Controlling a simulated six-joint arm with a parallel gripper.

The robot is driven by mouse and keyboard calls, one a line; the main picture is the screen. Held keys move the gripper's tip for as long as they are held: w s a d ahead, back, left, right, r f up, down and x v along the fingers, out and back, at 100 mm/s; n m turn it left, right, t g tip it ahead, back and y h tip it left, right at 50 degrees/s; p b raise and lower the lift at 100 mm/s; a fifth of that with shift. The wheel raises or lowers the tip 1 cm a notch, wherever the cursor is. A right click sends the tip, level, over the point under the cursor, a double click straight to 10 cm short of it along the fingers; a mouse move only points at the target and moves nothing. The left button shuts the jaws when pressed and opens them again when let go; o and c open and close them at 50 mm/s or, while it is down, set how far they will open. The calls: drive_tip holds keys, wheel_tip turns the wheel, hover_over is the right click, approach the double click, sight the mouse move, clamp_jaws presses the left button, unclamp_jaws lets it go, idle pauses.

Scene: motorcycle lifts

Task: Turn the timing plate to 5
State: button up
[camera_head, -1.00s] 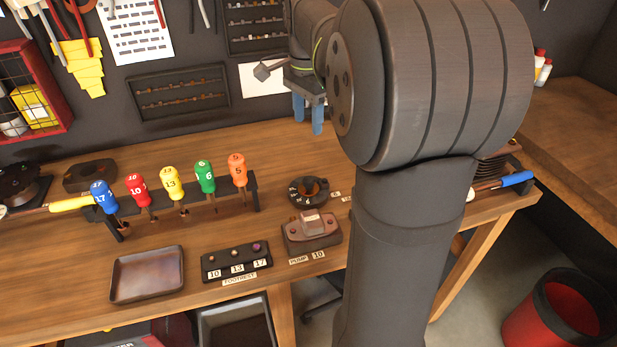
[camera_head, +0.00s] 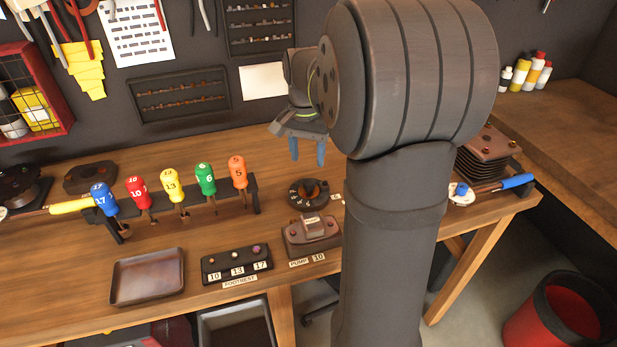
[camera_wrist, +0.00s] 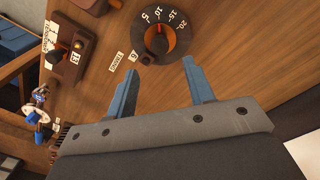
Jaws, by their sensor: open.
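The timing plate (camera_head: 308,193) is a dark round dial with white numbers on the bench. In the wrist view the timing plate (camera_wrist: 179,41) shows 5, 10, 15 and 20 around an orange-brown centre with a dark knob. A small TIMING label (camera_wrist: 117,62) lies beside it, with a small number tag (camera_wrist: 133,56) close to the rim. My gripper (camera_head: 307,152) is above and behind the dial, apart from it. In the wrist view my gripper (camera_wrist: 160,74) has its two blue fingers spread, with nothing between them.
A rack of coloured numbered drivers (camera_head: 170,185) stands left of the dial. The pump block (camera_head: 311,232) is just in front. A footrest block (camera_head: 237,264) and an empty tray (camera_head: 147,277) lie farther left. A finned block (camera_head: 487,155) is at the right.

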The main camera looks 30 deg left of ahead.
sight(309, 181)
wheel_tip(309, 181, down, 8)
drive_tip(key=shift+d+r, duration=0.1)
drive_tip(key=shift+d, duration=0.05)
drive_tip(key=c, duration=1)
drive_tip(key=shift+n, duration=0.4)
drive_tip(key=shift+r+n, duration=0.1)
drive_tip(key=shift+n, duration=2.3)
